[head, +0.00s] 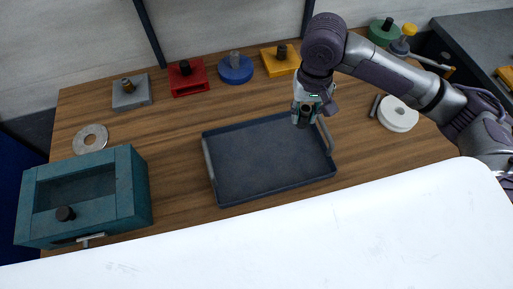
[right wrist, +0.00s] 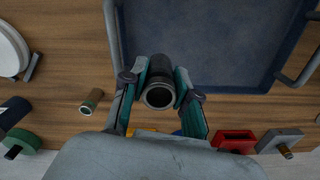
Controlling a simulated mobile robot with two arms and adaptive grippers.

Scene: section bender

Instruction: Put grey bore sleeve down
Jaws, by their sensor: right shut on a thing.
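My right gripper (head: 304,106) is shut on the grey bore sleeve (right wrist: 160,82), a short dark grey hollow cylinder. In the right wrist view the two teal fingers (right wrist: 160,88) clasp its sides, and its open bore faces the camera. In the head view the gripper points down at the back right corner of the dark blue tray (head: 262,165), and the sleeve is mostly hidden by the fingers. I cannot tell whether the sleeve touches the tray. The tray's visible floor is empty. My left gripper is not in view.
Grey (head: 131,92), red (head: 189,77), blue (head: 235,70) and yellow (head: 281,63) bases line the table's back. A teal frame (head: 85,197) stands left, near a flat grey ring (head: 90,139). A white disc (head: 397,115) lies right.

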